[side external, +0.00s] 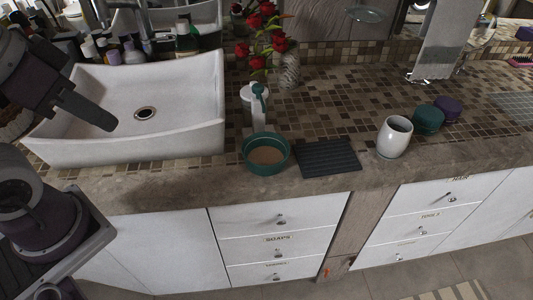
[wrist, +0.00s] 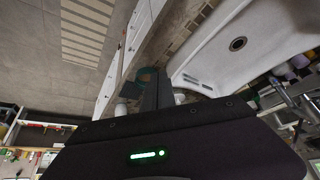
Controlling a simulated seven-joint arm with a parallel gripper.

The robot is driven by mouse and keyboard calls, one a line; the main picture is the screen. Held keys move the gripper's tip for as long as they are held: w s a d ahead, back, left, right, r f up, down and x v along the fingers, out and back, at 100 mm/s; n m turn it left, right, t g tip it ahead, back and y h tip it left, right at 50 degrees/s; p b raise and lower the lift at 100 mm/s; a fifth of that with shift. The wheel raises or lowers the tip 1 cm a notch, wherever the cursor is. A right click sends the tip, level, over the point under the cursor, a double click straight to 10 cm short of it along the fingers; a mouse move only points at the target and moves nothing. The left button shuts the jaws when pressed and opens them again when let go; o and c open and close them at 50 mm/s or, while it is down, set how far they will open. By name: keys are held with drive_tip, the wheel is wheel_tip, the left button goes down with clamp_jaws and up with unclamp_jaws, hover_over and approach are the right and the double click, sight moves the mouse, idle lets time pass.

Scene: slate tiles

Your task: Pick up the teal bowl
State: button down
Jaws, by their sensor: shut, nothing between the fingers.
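The teal bowl (side external: 267,168) stands upright on the counter near its front edge, right of the sink, with a tan area inside. My gripper (side external: 106,121) is over the left part of the white sink in the side external view, well left of the bowl. Its fingers are shut with nothing between them. In the wrist view my gripper's fingers (wrist: 156,88) point up the picture.
The white sink (side external: 185,105) lies between my gripper and the bowl. A soap dispenser (side external: 250,107) stands just behind the bowl, with a vase of red roses (side external: 288,72) farther back. A black ribbed mat (side external: 328,158) lies right of the bowl, then a white cup (side external: 393,139).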

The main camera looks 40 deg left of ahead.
drive_tip(key=c, duration=1.4)
unclamp_jaws()
drive_tip(key=w+a+f+m+g+y, duration=0.2)
drive_tip(key=a+f+m+g+y, duration=0.2)
drive_tip(key=a+f+m+y, duration=0.6)
drive_tip(key=m+t+h, duration=0.5)
drive_tip(key=m+t, duration=0.6)
drive_tip(key=m, duration=0.9)
approach(249, 143)
drive_tip(key=x, duration=0.7)
drive_tip(key=shift+a, duration=0.1)
drive_tip(key=shift+w+f, duration=0.1)
drive_tip(key=shift+c, duration=0.5)
